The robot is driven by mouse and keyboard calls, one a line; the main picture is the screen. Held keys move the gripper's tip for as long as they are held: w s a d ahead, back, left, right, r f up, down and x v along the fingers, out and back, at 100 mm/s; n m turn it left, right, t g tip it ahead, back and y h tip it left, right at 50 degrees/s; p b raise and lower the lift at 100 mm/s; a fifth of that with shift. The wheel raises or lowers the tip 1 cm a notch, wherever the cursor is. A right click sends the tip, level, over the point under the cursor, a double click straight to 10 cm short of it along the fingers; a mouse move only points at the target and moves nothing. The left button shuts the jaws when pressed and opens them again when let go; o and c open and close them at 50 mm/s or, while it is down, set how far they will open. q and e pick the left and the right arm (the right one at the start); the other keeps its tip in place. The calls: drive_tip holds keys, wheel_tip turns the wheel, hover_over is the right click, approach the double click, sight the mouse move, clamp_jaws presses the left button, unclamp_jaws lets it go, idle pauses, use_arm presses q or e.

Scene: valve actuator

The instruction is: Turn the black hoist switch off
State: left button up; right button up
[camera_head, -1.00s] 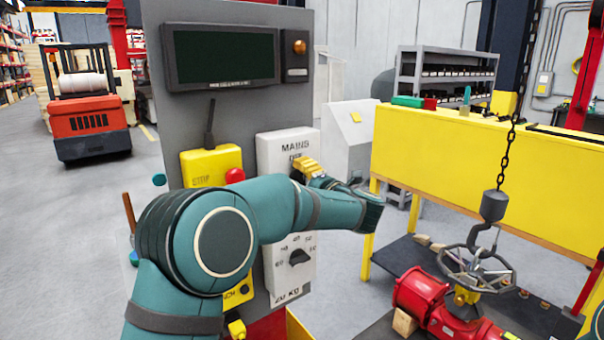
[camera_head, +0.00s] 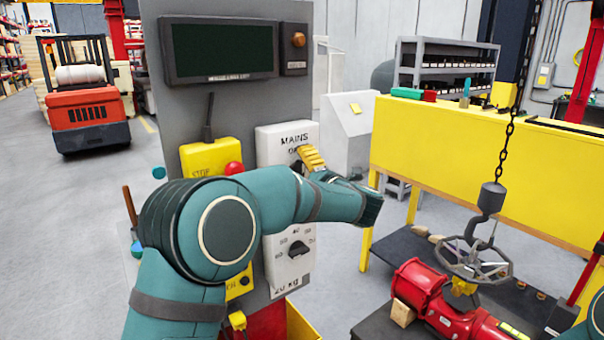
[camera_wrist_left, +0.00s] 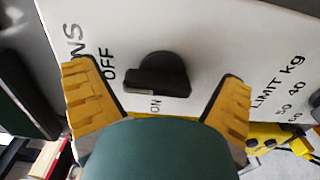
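The black hoist switch (camera_wrist_left: 157,75) is a rotary knob on the white MAINS panel (camera_head: 275,145). My left gripper (camera_wrist_left: 157,103) is open, with one yellow finger on each side of the switch. I see a gap between each finger and the switch. In the head view the left gripper (camera_head: 312,158) is at the MAINS panel, and its fingers and my arm partly hide the switch. My right gripper is out of view.
A yellow box with a red button (camera_head: 233,168) is left of the MAINS panel. A black limit knob (camera_head: 298,249) is below. A chain hook (camera_head: 490,199) hangs over a red valve (camera_head: 422,292) at right. A yellow bench (camera_head: 450,160) stands behind.

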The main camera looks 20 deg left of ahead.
use_arm(q)
drive_tip(key=v, duration=1.2)
